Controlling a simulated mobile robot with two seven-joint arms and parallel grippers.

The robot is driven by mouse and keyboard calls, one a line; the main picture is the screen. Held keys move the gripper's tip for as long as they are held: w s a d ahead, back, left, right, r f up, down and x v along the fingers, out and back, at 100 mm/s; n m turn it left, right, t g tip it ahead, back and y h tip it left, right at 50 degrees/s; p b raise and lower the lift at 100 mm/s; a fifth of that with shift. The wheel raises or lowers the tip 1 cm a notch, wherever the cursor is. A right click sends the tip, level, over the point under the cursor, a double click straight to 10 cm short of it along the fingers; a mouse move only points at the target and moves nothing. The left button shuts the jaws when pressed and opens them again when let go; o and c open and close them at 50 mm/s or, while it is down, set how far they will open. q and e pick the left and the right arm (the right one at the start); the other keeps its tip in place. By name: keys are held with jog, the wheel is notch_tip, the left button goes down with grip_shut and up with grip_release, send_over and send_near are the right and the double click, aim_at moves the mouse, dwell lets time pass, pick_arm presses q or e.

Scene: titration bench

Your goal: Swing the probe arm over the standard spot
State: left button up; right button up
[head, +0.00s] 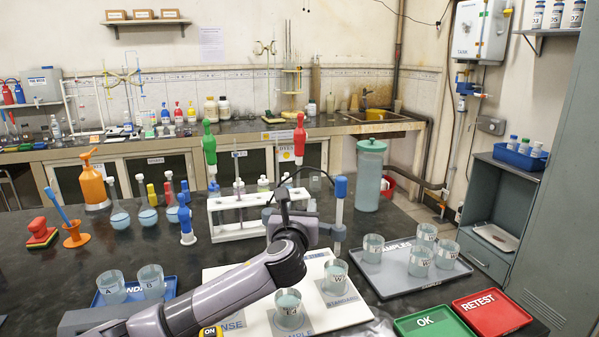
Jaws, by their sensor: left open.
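A white board (362,310) lies on the near bench, with printed spots partly reading "NSE", "SAMPLE" and "STANDARD". The standard spot (345,303) is at its back right, with a labelled beaker (336,275) on or beside it. Another beaker (289,310) stands on the sample spot. An upright pale post with a blue top (340,188) rises behind the board, likely part of the probe stand. My left gripper (291,186) is open, left of the blue top; I cannot tell whether it touches anything. The probe arm cannot be made out clearly behind my arm. My right gripper is out of view.
A grey samples tray (399,286) with several beakers is at right. A green OK tray (433,322) and a red RETEST tray (492,311) lie in front. A white rack (225,233) stands behind my arm.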

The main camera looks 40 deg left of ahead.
pick_arm(q)
notch_tip(320, 180, up, 19)
jog(key=p, duration=0.1)
jog(key=shift+s, duration=0.1)
dwell(0.7)
